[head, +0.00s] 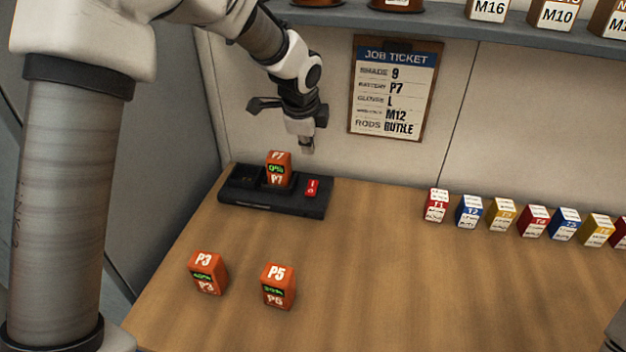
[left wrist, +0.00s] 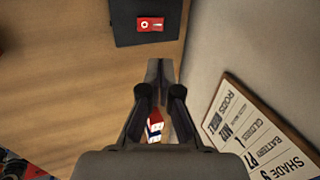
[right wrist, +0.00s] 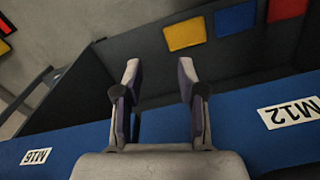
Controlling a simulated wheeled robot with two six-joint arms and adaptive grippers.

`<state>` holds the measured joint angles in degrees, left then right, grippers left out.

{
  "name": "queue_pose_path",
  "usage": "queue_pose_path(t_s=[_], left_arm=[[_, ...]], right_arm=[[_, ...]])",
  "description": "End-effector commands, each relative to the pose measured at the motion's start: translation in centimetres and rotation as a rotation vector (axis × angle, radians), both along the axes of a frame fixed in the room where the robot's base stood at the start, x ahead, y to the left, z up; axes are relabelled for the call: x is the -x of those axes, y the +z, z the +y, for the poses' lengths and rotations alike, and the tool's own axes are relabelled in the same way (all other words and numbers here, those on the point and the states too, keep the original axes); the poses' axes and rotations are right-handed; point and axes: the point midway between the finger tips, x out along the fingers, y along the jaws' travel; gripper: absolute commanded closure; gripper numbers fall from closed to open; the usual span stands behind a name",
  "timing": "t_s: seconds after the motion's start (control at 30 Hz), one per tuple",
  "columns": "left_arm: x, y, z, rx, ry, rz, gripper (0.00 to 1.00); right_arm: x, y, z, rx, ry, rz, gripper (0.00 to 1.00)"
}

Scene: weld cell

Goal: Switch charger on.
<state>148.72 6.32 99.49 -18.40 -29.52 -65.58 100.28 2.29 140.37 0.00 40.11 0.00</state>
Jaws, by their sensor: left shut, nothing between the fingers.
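The black charger (head: 272,205) stands at the back left of the wooden table. An orange battery P7 (head: 278,170) stands upright in one of its slots, with a small green display on its front. A red rocker switch (head: 312,187) is at the charger's right end; it also shows in the left wrist view (left wrist: 150,24). My left gripper (head: 308,148) is shut and empty, pointing down above and behind the switch, apart from it. My right gripper (right wrist: 160,85) is open and empty, over a blue surface with M16 and M12 labels in the right wrist view.
Orange batteries P3 (head: 208,273) and P5 (head: 279,286) stand on the table in front of the charger. A row of coloured boxes (head: 533,221) stands at the right. A job ticket (head: 394,88) hangs on the back wall under a shelf (head: 440,22). The table's middle is clear.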

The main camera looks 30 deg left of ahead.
Motion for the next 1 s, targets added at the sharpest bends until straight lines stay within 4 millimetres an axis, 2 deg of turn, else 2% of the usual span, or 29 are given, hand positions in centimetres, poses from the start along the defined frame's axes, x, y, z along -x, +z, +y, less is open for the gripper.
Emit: queue_pose_path(t_s=[0.17, 0.27, 0.7, 0.9, 1.0], left_arm=[[-0.1, -0.3, 0.0, 0.001, 0.001, 0.001, 1.00], [-0.4, -1.2, 0.1, 0.000, 0.001, 0.003, 1.00], [-3.5, -9.7, 0.9, 0.001, 0.002, 0.005, 1.00], [-4.6, -12.4, 1.2, 0.001, 0.001, 0.002, 1.00], [-4.8, -13.0, 1.2, 0.001, 0.002, 0.001, 1.00]], right_arm=[[0.0, 0.1, 0.0, 0.000, 0.000, 0.000, 0.60], [0.0, 0.3, 0.0, 0.000, 0.000, 0.000, 0.60], [0.0, 1.7, 0.0, 0.000, 0.000, 0.000, 0.60], [0.0, 2.4, 0.0, 0.000, 0.000, 0.000, 0.60], [0.0, 2.5, 0.0, 0.000, 0.000, 0.000, 0.60]])
